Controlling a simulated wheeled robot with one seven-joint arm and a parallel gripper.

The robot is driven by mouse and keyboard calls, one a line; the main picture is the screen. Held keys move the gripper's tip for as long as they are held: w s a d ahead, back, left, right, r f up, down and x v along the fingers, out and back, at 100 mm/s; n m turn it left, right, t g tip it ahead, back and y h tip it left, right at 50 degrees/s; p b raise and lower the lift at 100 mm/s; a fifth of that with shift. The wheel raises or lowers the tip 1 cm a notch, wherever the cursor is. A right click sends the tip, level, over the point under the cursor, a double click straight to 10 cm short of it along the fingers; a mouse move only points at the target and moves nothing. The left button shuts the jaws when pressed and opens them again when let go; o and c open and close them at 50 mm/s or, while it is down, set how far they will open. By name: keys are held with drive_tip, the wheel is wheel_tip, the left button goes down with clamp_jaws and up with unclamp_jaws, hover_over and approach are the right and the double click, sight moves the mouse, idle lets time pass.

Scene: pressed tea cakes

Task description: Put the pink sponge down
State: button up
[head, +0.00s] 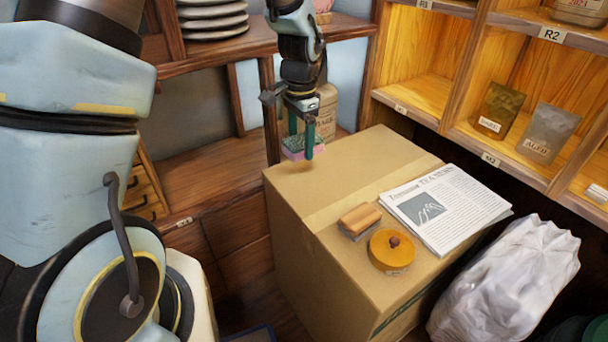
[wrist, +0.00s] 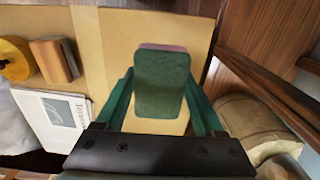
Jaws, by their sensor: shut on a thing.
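The pink sponge (head: 297,151) has a green layer on it and is held in my gripper (head: 301,145). In the head view my gripper hangs over the far left part of a cardboard box (head: 300,200). In the wrist view the green face of the sponge (wrist: 162,85) shows, with a thin pink edge at its top. The green fingers of my gripper (wrist: 162,105) are on both sides of it. The sponge appears to be above the box top, but the exact gap is hard to tell.
A white bag (head: 505,280) stands at the right. The box's near left top is clear.

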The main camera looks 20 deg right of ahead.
sight(301, 180)
wheel_tip(301, 180, down, 9)
drive_tip(key=shift+r, duration=0.1)
idle(0.3)
drive_tip(key=shift+a, duration=0.1)
drive_tip(key=o, duration=1.2)
